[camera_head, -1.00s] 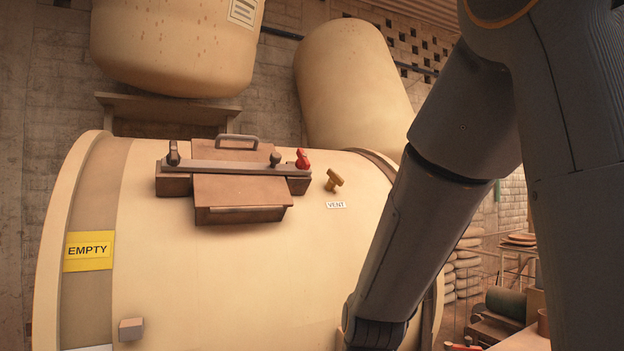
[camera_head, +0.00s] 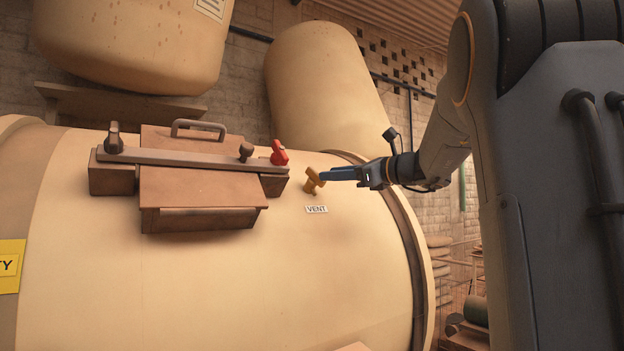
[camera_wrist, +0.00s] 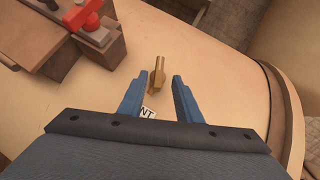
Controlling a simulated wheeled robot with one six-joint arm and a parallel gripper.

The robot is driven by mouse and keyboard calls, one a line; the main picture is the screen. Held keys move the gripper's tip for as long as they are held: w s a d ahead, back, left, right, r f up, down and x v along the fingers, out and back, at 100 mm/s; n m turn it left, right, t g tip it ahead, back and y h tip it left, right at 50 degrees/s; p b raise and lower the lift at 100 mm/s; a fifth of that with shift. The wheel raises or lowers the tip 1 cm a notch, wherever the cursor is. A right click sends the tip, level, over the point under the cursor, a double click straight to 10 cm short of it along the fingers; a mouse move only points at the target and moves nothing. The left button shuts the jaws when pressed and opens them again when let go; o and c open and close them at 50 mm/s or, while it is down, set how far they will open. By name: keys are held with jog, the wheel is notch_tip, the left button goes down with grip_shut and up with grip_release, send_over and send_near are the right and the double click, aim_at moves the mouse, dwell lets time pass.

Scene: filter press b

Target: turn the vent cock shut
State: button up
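The vent cock (camera_head: 312,181) is a small brass-coloured tap on the upper right of the cream drum, above the VENT label (camera_head: 316,209). It also shows in the wrist view (camera_wrist: 157,76), ahead of the fingertips and roughly between their lines. My gripper (camera_head: 338,174) reaches in from the right with its blue fingertips close to the cock. In the wrist view its two fingers (camera_wrist: 158,88) are spread apart with nothing held between them. I cannot tell whether a finger touches the cock.
A brown hatch (camera_head: 200,190) with a clamp bar sits left of the cock, and a red knob (camera_head: 279,153) stands on its right end. Large cream vessels (camera_head: 325,90) rise behind. A raised band (camera_head: 408,235) rings the drum's right end.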

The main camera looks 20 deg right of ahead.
aim_at(314, 176)
jog(key=p+x, duration=0.2)
jog(key=x, duration=0.5)
jog(key=shift+a, duration=0.1)
jog(key=shift+f, duration=0.1)
grip_shut()
